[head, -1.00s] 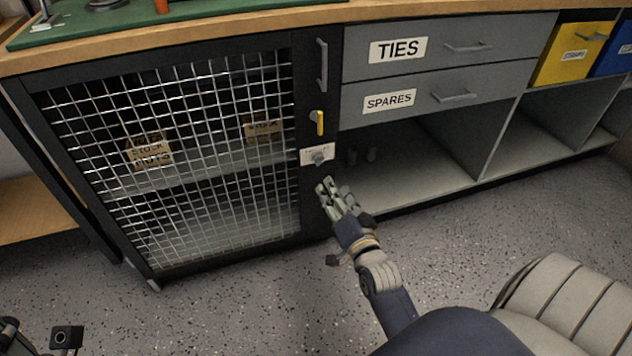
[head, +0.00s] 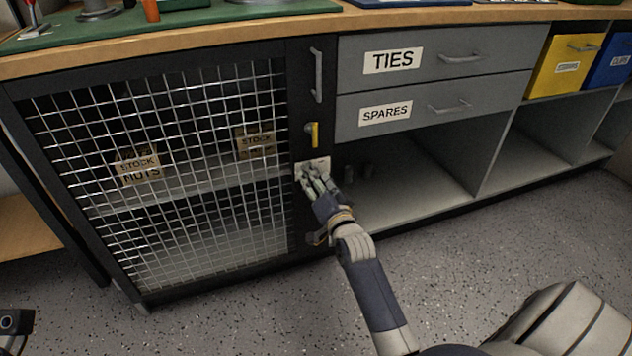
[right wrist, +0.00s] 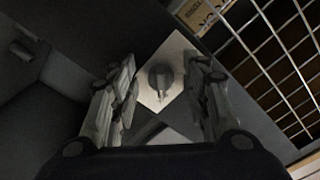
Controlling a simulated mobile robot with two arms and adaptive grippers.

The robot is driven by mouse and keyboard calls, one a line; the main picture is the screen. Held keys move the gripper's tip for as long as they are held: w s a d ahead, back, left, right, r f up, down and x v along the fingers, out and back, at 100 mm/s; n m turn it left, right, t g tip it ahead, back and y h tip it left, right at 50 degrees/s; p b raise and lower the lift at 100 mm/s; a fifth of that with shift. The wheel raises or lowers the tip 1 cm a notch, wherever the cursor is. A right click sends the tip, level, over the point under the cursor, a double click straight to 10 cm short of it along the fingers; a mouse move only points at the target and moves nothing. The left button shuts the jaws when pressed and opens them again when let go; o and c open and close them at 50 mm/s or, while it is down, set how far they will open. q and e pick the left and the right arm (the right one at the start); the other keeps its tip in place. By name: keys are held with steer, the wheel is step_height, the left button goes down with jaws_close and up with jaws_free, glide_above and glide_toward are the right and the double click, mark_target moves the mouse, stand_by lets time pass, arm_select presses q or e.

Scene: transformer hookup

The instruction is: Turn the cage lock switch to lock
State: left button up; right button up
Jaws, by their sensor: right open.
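The cage lock switch is a dark round knob (right wrist: 160,77) on a pale plate (right wrist: 155,97), seen between my fingers in the right wrist view. In the head view the plate (head: 316,163) sits on the dark frame right of the mesh cage door (head: 170,170), and my fingers mostly cover the knob. My right gripper (head: 312,180) is open in front of the switch, its fingers on either side of the knob in the right wrist view (right wrist: 163,70). I cannot tell whether they touch it.
A yellow-handled latch (head: 314,134) is just above the switch, and a grey bar handle (head: 317,75) is higher up. Drawers marked TIES (head: 435,62) and SPARES (head: 430,108) are to the right. Boxes (head: 137,167) stand behind the mesh. The floor (head: 450,260) in front is clear.

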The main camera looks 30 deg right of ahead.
jaws_close()
